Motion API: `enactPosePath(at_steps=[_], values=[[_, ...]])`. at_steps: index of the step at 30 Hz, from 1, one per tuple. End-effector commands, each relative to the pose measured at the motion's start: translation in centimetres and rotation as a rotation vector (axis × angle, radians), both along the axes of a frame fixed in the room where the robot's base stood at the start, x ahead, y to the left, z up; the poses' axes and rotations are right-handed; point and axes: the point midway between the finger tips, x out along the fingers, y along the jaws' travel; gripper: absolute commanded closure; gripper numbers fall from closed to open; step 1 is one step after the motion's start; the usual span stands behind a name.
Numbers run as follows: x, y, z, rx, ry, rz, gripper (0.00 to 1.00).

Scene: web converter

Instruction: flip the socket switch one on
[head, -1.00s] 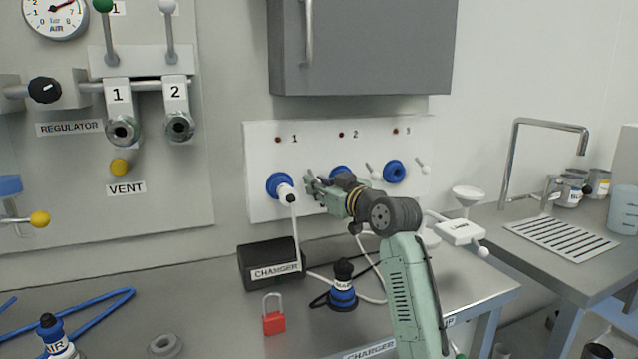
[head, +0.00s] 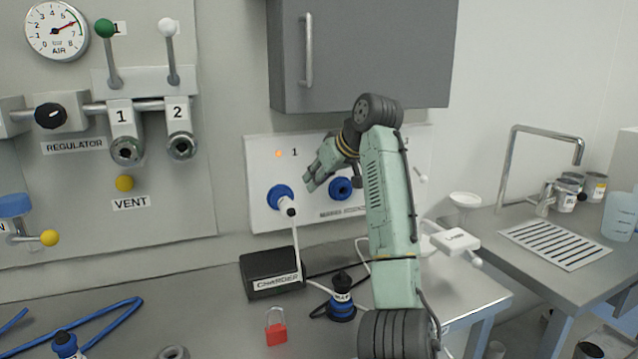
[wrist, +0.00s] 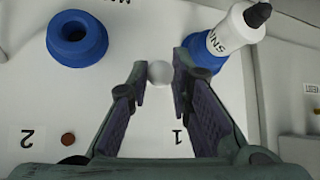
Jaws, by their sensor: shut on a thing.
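The white socket panel (head: 262,217) hangs on the wall. Its lamp one (head: 279,154) glows orange beside the label 1. The blue socket one (head: 280,196) holds a white plug (head: 288,206). My gripper (head: 309,183) is at the panel, just right of socket one. In the wrist view, my gripper (wrist: 160,88) has its two dark fingers on either side of the round white tip of socket switch one (wrist: 160,72), shut on it. The plug (wrist: 235,38) shows close beside the right finger. In the head view the switch is hidden by my gripper.
Socket two (head: 341,188) is empty, right of my gripper; its lamp (wrist: 68,139) is dark red. A grey cabinet (head: 375,60) hangs above the panel. Below stand a black charger box (head: 272,270), a red padlock (head: 276,333) and a blue-black plug (head: 341,300).

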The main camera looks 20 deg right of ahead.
Motion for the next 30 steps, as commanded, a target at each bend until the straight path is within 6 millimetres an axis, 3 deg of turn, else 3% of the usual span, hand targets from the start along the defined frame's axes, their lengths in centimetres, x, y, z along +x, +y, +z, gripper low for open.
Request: enactPosePath(at_steps=[9, 24, 25, 30], values=[[0.29, 0.12, 0.49, -0.003, 0.092, 0.003, 1.0], [0.34, 0.09, 0.49, -0.003, 0.104, 0.002, 1.0], [0.34, 0.09, 0.49, -0.003, 0.104, 0.002, 0.79], [0.35, 0.07, 0.51, -0.003, 0.104, 0.002, 0.67]])
